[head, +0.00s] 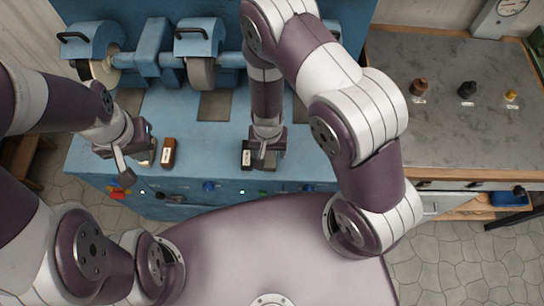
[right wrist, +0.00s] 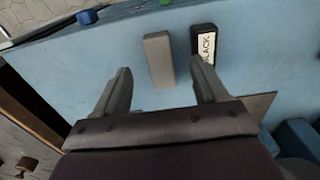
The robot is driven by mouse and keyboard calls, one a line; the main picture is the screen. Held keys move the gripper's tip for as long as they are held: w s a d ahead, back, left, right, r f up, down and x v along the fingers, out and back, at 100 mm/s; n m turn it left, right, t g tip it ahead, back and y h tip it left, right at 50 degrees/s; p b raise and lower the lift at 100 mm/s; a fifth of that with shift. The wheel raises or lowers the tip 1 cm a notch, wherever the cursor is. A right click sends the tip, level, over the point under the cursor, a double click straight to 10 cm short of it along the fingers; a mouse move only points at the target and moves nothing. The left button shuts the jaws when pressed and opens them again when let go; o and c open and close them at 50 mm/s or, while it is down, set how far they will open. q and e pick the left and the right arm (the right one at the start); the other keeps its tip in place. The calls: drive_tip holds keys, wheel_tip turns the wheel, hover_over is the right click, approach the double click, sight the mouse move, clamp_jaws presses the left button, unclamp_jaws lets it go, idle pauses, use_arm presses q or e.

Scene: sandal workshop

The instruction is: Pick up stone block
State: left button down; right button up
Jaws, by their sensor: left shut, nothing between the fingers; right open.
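The stone block, a plain grey bar (right wrist: 158,60), lies on the blue bench in the right wrist view. My right gripper (right wrist: 160,68) is open, with its fingertips on either side of the grey bar in that view; I cannot tell how far above it they are. In the head view my right gripper (head: 264,158) points down at the bench and mostly hides the bar. My left gripper (head: 124,172) is shut and empty over the left front of the bench.
A black block labelled BLACK (right wrist: 204,46) lies close beside the grey bar, near one right finger; it also shows in the head view (head: 246,155). A brown block (head: 168,152) lies near my left gripper. Grinding wheels (head: 201,72) stand behind.

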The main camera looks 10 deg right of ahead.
sight(270, 157)
drive_tip(key=f, duration=0.1)
drive_tip(key=w+f, duration=0.1)
drive_tip(key=f, duration=0.1)
drive_tip(key=w+f, duration=0.1)
drive_tip(key=shift+d+f+b, duration=0.2)
drive_tip(key=shift+f+b, duration=0.1)
drive_tip(key=shift+b, duration=0.1)
drive_tip(key=shift+s+d+f, duration=0.1)
drive_tip(key=shift+f, duration=0.45)
drive_tip(key=shift+s+d+f, duration=0.1)
drive_tip(key=shift+f, duration=0.45)
drive_tip(key=shift+s+f, duration=0.15)
drive_tip(key=shift+s, duration=0.1)
drive_tip(key=shift+w, duration=0.1)
drive_tip(key=shift+w+f, duration=0.1)
drive_tip(key=shift+w, duration=0.1)
drive_tip(key=c, duration=0.9)
drive_tip(key=shift+s, duration=0.1)
drive_tip(key=shift+c, duration=1.2)
use_arm(q)
drive_tip(key=shift+w+f, duration=0.8)
drive_tip(key=shift+f, duration=0.15)
